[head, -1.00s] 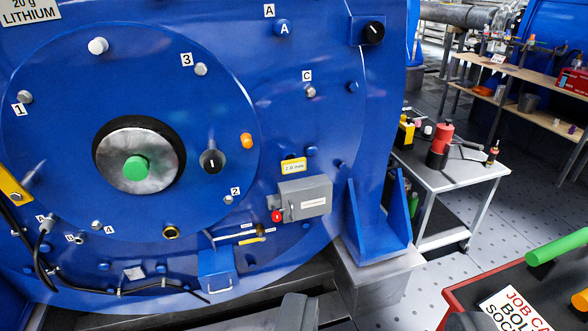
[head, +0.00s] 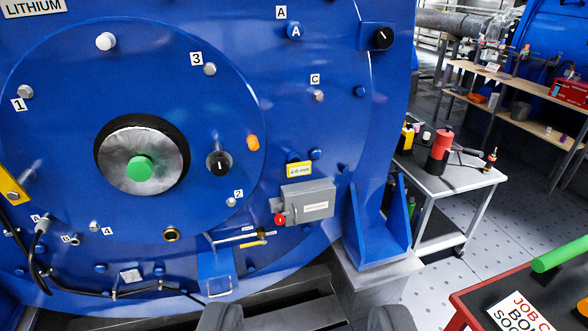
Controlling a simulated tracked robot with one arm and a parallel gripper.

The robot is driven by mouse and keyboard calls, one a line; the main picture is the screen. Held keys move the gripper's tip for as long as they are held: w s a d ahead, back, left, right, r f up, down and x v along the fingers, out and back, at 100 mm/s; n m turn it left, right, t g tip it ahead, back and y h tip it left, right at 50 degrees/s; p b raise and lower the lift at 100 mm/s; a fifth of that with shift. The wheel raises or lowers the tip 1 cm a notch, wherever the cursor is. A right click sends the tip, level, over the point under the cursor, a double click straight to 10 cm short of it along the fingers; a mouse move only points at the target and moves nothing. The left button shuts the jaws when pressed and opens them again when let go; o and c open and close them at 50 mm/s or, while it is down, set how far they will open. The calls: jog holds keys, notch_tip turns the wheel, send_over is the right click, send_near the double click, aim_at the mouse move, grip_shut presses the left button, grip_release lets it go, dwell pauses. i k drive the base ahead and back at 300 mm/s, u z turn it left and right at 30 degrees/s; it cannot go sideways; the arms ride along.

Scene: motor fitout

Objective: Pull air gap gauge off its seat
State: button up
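A yellow tag-like piece (head: 300,169), with lettering that looks like "2.0 mm", sits on the blue motor end face (head: 330,120), just above a grey box. It appears to be the air gap gauge; how it is seated cannot be seen. A dark part shows just above it. My gripper (head: 310,318) shows only as two dark finger ends at the bottom edge, wide apart with nothing visible between them. It is below the gauge in the picture and not touching it.
The grey box (head: 308,201) with a red knob (head: 281,219) is directly under the gauge. A blue holder (head: 216,272) with tools is lower left. A blue bracket (head: 378,228) juts out at right. A tool cart (head: 450,178) and a red-edged job-card table (head: 470,305) stand right.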

aim_at(296, 168)
jog(key=u, duration=0.05)
jog(key=i, duration=1)
jog(key=z, duration=0.05)
